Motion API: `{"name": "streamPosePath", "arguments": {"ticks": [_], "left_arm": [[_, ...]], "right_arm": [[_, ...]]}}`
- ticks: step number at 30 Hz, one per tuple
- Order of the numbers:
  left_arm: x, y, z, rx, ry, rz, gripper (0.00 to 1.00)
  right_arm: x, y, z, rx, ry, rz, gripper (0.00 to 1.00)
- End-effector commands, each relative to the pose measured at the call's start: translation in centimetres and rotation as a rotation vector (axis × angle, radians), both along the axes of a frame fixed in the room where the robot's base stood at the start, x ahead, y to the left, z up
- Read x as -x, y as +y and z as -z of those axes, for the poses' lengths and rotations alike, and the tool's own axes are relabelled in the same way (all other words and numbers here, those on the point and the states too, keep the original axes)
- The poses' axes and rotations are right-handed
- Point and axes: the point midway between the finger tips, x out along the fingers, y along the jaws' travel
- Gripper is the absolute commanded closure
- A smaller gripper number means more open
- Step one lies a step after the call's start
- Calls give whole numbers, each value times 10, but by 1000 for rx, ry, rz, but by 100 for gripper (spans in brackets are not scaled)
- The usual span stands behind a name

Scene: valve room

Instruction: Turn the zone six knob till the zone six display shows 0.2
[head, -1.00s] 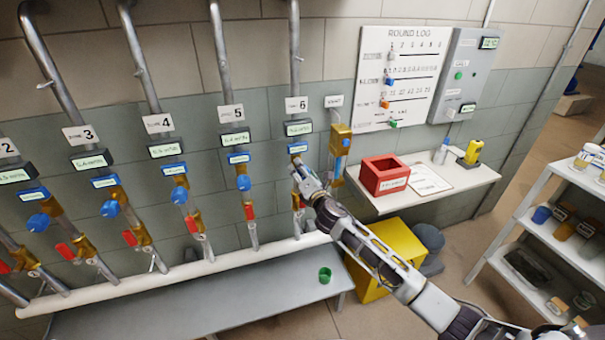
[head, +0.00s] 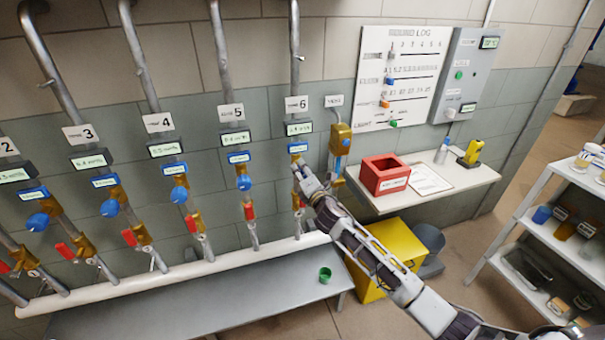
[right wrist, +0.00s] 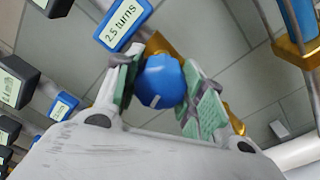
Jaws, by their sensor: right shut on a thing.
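The zone six display (head: 299,128) is on the pipe under the 6 plate in the head view; its digits are too small to read surely. A blue label (head: 298,148) is below it and reads 2.5 turns in the right wrist view (right wrist: 122,24). The blue zone six knob (right wrist: 162,80), with a pale mark on its face, sits between the green-padded fingers of my right gripper (right wrist: 160,92), which is shut on it. In the head view my right gripper (head: 302,172) hides the knob. My left gripper is not in view.
The zone five knob (head: 243,183) and its pipe stand just left. A brass fitting with a blue part (head: 340,140) is close on the right. A red bin (head: 384,175) stands on a shelf. A green cup (head: 325,275) is on the bench below.

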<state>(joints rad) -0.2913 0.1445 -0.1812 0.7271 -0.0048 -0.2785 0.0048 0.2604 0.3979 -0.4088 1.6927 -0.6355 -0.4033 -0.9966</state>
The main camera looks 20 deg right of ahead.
Motion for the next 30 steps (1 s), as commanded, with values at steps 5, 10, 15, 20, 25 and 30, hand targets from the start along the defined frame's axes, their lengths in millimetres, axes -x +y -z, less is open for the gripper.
{"name": "streamPosePath", "arguments": {"ticks": [5,10,15,20,25,30], "left_arm": [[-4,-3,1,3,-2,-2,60],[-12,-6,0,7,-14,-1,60],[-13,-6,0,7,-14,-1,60],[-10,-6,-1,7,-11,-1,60],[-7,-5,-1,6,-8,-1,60],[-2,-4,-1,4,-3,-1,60]], "right_arm": [[0,0,1,-147,6,1,84],[0,1,1,-306,12,1,84],[0,1,0,-469,17,1,84],[0,1,0,-619,23,2,84],[0,1,-1,-763,27,2,84],[0,1,-1,-871,31,2,84]]}}
